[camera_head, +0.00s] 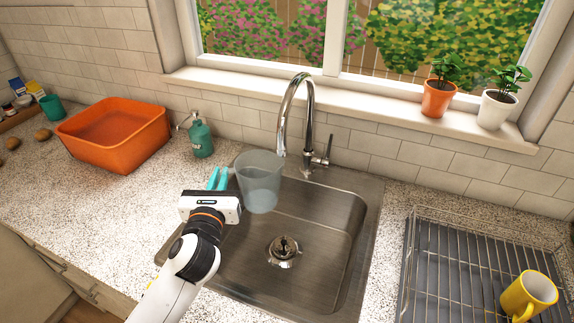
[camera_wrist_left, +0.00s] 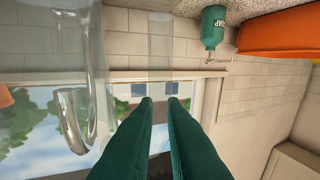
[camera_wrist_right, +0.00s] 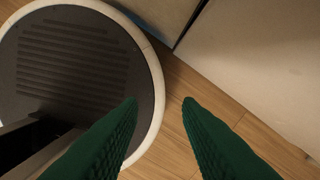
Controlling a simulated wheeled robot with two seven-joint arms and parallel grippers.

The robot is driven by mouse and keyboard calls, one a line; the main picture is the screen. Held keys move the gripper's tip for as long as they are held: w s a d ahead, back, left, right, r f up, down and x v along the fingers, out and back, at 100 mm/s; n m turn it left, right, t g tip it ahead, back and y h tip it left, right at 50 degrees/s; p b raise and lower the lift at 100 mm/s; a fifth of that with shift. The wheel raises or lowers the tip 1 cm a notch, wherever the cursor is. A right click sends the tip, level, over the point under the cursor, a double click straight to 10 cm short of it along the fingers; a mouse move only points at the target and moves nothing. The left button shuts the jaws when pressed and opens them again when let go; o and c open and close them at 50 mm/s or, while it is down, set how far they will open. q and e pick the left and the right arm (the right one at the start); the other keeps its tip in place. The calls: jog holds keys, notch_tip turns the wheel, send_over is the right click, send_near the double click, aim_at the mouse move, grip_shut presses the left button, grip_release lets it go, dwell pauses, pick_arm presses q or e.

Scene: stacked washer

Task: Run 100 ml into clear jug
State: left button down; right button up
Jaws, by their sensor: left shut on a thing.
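The clear jug (camera_head: 259,184) is upright over the left back part of the sink, close under the end of the faucet's spout. My left gripper (camera_head: 217,178) is shut on the jug at its left side; its clear handle (camera_wrist_left: 160,42) shows ahead of the fingertips (camera_wrist_left: 159,98) in the left wrist view. The chrome faucet (camera_head: 307,118) arches over the jug, with its lever (camera_head: 327,152) on the right. I see no clear stream, and cannot tell whether the jug holds water. My right gripper (camera_wrist_right: 160,101) is open and empty above the floor, outside the head view.
The steel sink (camera_head: 335,225) has a drain (camera_head: 284,250) in its middle. A soap bottle (camera_head: 200,135) and an orange tub (camera_head: 115,132) stand to the left. A dish rack (camera_head: 450,265) with a yellow mug (camera_head: 528,294) is at right. Potted plants (camera_head: 437,98) line the sill.

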pick_arm(q)
notch_tip(320, 180, down, 4)
jog(key=shift+a+r, duration=0.1)
jog(key=shift+r, duration=0.05)
jog(key=shift+f, duration=0.7)
pick_arm(e)
jog(key=shift+s+d, duration=0.1)
jog(key=shift+d, duration=0.15)
